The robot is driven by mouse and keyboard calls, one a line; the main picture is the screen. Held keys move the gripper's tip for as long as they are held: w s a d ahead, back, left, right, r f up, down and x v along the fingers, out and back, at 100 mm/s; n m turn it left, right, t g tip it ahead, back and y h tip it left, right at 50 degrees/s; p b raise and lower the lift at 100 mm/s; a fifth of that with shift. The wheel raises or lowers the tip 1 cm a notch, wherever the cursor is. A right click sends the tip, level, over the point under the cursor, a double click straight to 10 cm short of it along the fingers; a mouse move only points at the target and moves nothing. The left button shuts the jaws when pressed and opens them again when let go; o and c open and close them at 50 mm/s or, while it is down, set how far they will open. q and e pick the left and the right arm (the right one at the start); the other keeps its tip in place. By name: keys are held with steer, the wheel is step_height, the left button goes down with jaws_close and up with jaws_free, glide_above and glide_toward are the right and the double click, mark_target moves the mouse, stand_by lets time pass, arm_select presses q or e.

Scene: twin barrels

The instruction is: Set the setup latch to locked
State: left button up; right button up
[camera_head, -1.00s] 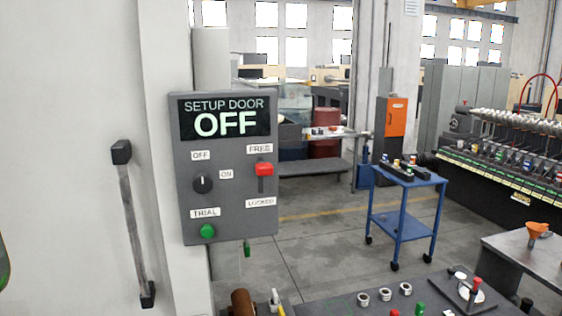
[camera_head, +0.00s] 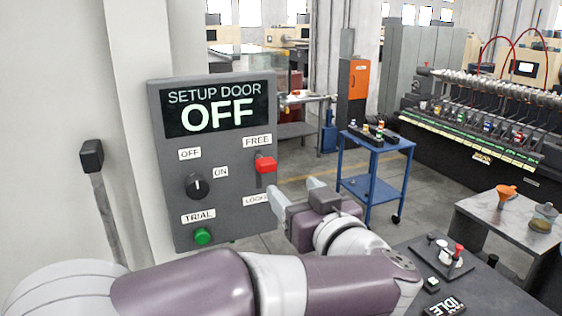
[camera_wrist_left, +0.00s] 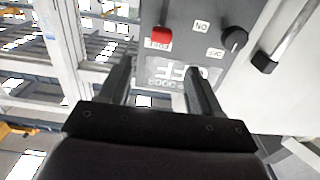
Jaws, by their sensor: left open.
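The setup latch is a red knob (camera_head: 265,164) on a vertical slot at the right side of the grey setup door panel (camera_head: 225,205). It sits at the top of the slot, just under the FREE label; the LOCKED label (camera_head: 254,200) is below, partly covered by my gripper. The panel's screen reads SETUP DOOR OFF. My left gripper (camera_head: 293,198) is open and empty, in front of the panel, below and right of the knob. In the left wrist view the red knob (camera_wrist_left: 161,35) shows beyond and between the spread fingers (camera_wrist_left: 158,85), apart from them. My right gripper is not in view.
On the panel are a black rotary switch (camera_head: 199,186) and a green TRIAL button (camera_head: 202,235). A door handle (camera_head: 92,156) stands left of it. A dark bench (camera_head: 475,290) is at lower right, a blue cart (camera_head: 372,180) behind. Floor between is clear.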

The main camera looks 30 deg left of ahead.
mark_target(269, 166)
arm_select(q)
steer(key=p+x, duration=0.3)
steer(key=x, duration=0.8)
steer(key=shift+s, duration=0.15)
steer(key=shift+w+a+p, duration=0.25)
steer(key=shift+a+p, duration=0.05)
steer(key=shift+p, duration=0.05)
steer(key=shift+w, duration=0.15)
steer(key=shift+a, duration=0.1)
